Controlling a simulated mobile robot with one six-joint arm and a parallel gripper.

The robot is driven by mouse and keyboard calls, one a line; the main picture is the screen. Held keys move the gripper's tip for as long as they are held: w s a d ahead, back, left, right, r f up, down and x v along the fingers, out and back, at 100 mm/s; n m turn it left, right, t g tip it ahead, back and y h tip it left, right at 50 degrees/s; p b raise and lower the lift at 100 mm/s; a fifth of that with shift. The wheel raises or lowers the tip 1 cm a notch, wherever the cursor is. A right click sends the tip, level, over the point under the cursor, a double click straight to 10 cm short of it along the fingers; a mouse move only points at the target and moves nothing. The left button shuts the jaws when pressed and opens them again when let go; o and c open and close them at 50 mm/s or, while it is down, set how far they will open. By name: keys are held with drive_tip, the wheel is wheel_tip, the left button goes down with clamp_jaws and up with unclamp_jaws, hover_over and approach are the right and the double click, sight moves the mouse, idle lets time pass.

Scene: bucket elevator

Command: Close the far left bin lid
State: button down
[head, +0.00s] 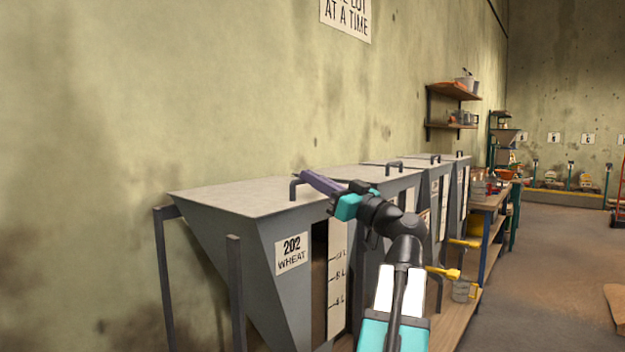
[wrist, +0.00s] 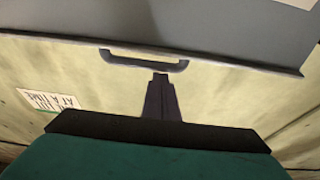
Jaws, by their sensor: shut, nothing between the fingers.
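The far left bin (head: 295,255) is a grey hopper labelled 202 WHEAT. Its grey lid (head: 235,194) lies flat over the top and looks closed. A dark bar handle (head: 293,190) stands at the lid's front edge. My gripper (head: 307,178) is shut and empty, its fingertips close by the handle. I cannot tell whether the fingers touch the handle.
Several similar lidded bins (head: 436,180) stand in a row to the right, along the wall. A workbench (head: 490,205) and wall shelf (head: 453,92) are farther back. The floor (head: 550,260) at right is mostly open.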

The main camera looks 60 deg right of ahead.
drive_tip(key=shift+w+f, duration=0.15)
drive_tip(key=shift+f, duration=0.55)
drive_tip(key=shift+r, duration=0.6)
wheel_tip(320, 180, up, 4)
drive_tip(key=s+p, duration=0.1)
drive_tip(key=f+v, duration=0.1)
drive_tip(key=v, duration=0.8)
drive_tip(key=shift+f, duration=0.55)
drive_tip(key=shift+s, duration=0.15)
